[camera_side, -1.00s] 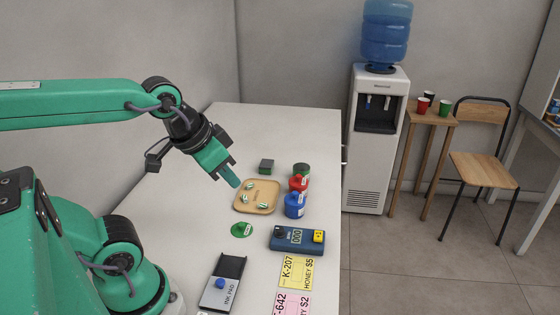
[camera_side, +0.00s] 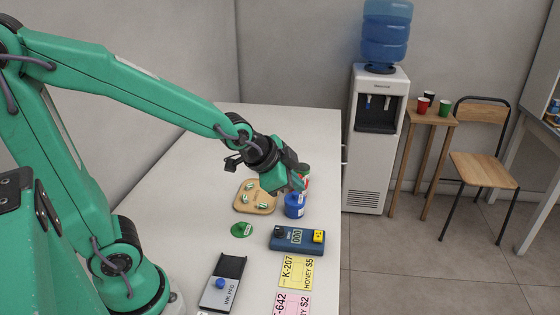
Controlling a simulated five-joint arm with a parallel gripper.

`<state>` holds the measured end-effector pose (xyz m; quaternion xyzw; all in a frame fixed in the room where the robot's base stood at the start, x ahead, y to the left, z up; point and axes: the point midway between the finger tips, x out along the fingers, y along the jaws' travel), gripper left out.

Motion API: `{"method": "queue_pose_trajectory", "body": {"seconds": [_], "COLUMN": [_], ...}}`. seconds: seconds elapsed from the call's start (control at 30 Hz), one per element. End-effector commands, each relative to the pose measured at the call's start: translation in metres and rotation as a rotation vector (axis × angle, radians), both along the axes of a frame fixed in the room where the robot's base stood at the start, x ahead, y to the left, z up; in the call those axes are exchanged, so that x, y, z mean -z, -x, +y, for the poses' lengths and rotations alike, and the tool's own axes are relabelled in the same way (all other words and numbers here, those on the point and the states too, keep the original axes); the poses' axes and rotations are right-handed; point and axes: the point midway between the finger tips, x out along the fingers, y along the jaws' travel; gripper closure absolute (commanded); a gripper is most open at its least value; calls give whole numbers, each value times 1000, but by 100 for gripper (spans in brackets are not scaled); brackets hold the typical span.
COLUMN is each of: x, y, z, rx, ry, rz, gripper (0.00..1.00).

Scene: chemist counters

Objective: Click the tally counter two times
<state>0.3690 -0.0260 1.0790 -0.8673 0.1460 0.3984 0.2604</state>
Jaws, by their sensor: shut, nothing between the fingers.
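The tally counter (camera_side: 297,238) is a dark blue box lying on the white counter. It has a small display, a black knob at its left end and a yellow button (camera_side: 318,236) at its right end. My gripper (camera_side: 300,187) is shut and empty. It is above and behind the tally counter in the picture, close to the blue bottle, and apart from the tally counter. My gripper hides most of the red bottle and part of the green-topped one behind it.
A blue bottle (camera_side: 295,207) stands just behind the tally counter. A wooden tray (camera_side: 241,208) with small green-and-white items is to the left.

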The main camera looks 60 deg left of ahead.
Motion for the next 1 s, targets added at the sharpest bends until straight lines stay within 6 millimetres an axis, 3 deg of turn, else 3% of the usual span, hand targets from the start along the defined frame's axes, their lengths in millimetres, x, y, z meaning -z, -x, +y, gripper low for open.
{"method": "queue_pose_trajectory", "body": {"seconds": [0.4,1.0], "x": [39,48], "y": [-44,-52], "z": [-15,-19], "rx": [194,237], "ry": [-142,-177], "rz": [-93,-119], "gripper": [100,100]}}
